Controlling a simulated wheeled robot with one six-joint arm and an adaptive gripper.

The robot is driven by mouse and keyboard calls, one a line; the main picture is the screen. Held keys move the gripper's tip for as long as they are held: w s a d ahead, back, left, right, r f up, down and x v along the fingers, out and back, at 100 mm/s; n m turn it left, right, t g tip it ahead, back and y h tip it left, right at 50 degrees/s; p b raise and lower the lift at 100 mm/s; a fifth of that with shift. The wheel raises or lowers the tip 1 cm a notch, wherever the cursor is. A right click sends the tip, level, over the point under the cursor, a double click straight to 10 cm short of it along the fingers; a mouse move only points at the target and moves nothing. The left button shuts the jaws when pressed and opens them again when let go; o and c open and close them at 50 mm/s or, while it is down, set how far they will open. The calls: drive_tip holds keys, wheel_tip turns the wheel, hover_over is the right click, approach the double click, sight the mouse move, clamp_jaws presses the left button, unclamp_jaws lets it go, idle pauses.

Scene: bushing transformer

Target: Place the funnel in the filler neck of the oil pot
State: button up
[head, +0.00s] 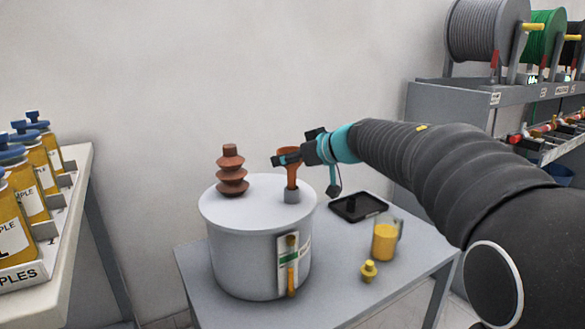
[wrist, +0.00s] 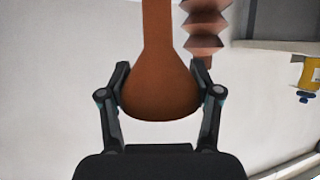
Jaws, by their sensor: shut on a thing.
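The orange-brown funnel (head: 291,172) is upright over the pot lid, its cone up and its spout down. My gripper (head: 283,160) is shut on the funnel's cone; in the wrist view a finger is on each side of the funnel (wrist: 160,90). The oil pot (head: 240,250) is a light grey drum on the table. Its filler neck (head: 292,197) is a short grey tube at the right of the lid. The spout's lower end meets the top of the neck; I cannot tell how deep it sits inside. The wrist view does not show the neck.
A brown ribbed bushing (head: 231,170) stands on the lid left of the funnel. On the table (head: 405,290) are a black tray (head: 345,212), a jug of yellow oil (head: 385,241) and a small yellow-brass part (head: 368,271). Sample bottles (head: 30,180) stand at left; cable reels (head: 480,30) at right.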

drive_tip(key=shift+f+b, duration=0.4)
drive_tip(key=shift+f, duration=0.85)
drive_tip(key=shift+f, duration=0.1)
drive_tip(key=o, duration=1)
